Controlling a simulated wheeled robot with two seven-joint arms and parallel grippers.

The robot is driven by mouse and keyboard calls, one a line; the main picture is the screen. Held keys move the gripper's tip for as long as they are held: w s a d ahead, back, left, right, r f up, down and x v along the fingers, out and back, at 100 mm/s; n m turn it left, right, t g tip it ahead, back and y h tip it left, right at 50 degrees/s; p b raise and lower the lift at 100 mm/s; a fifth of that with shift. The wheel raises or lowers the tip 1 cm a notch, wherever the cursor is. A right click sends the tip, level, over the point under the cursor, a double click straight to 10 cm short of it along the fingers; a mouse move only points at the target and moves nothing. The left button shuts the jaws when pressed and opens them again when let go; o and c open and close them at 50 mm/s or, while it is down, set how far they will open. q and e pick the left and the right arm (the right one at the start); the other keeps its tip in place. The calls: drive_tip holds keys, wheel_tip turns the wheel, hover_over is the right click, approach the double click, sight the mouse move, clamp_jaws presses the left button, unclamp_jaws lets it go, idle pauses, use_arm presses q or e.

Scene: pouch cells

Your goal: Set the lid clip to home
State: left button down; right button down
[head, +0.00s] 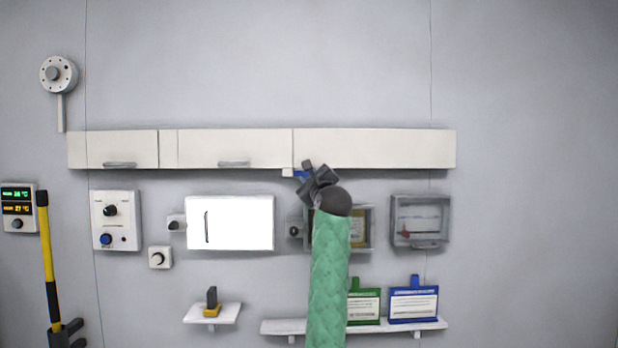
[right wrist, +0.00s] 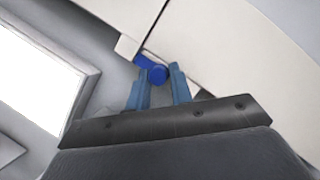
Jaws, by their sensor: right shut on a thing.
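A small blue clip (head: 300,173) sits at the lower edge of the wall cabinets, next to a short white bracket (head: 287,172). I take it to be the lid clip. In the right wrist view the blue clip (right wrist: 157,74) has a round end between my fingertips. My right gripper (head: 309,180) is shut on it; it also shows in the right wrist view (right wrist: 159,78). The gripper and wrist hide part of the clip in the head view. My left gripper is not in view.
White wall cabinets (head: 375,148) run above. A bright white panel (head: 240,222) is left of my right arm, and a clear-fronted grey box (head: 420,210) is to its right. My arm partly covers another box and the lower shelf (head: 400,325). A yellow-black pole (head: 46,240) stands far left.

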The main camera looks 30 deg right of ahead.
drive_tip(key=shift+w+a+b, duration=0.2)
drive_tip(key=shift+w+a, duration=0.35)
drive_tip(key=shift+a, duration=0.4)
drive_tip(key=shift+w+a+b, duration=0.2)
drive_tip(key=shift+w+a, duration=0.3)
drive_tip(key=shift+a, duration=0.4)
drive_tip(key=shift+d, duration=0.1)
